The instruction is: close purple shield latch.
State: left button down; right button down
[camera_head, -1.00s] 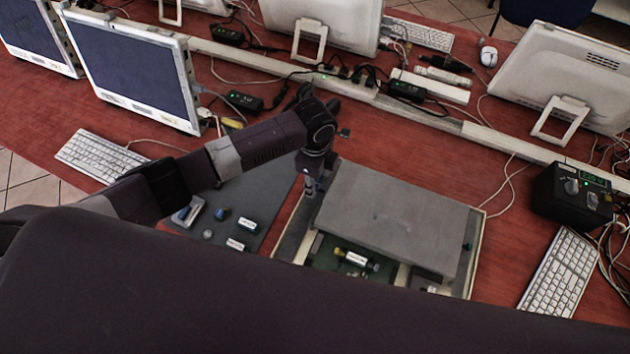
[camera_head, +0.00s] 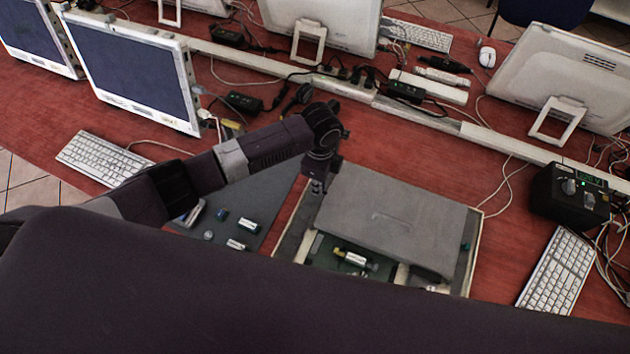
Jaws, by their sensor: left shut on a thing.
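A flat grey shield plate (camera_head: 400,218) lies over an open tray (camera_head: 285,243) holding a green board (camera_head: 322,250). My left gripper (camera_head: 317,187) points down at the plate's back left edge, by the tray's left rim. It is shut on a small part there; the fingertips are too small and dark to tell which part. I cannot make out a purple latch; it may be hidden by my gripper or the plate. My right gripper is not in view.
A dark grey mat (camera_head: 262,205) with small parts lies left of the tray. A black box with knobs (camera_head: 570,193) and a keyboard (camera_head: 558,270) stand at the right. Cables and a white power rail (camera_head: 440,122) run behind. My own dark body hides the front.

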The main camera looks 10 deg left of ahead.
pick_arm(q)
jog(key=c, duration=2)
grip_release()
jog(key=shift+d, duration=0.2)
jog(key=shift+o, duration=0.2)
jog(key=shift+r, duration=0.1)
notch_tip(320, 180, up, 12)
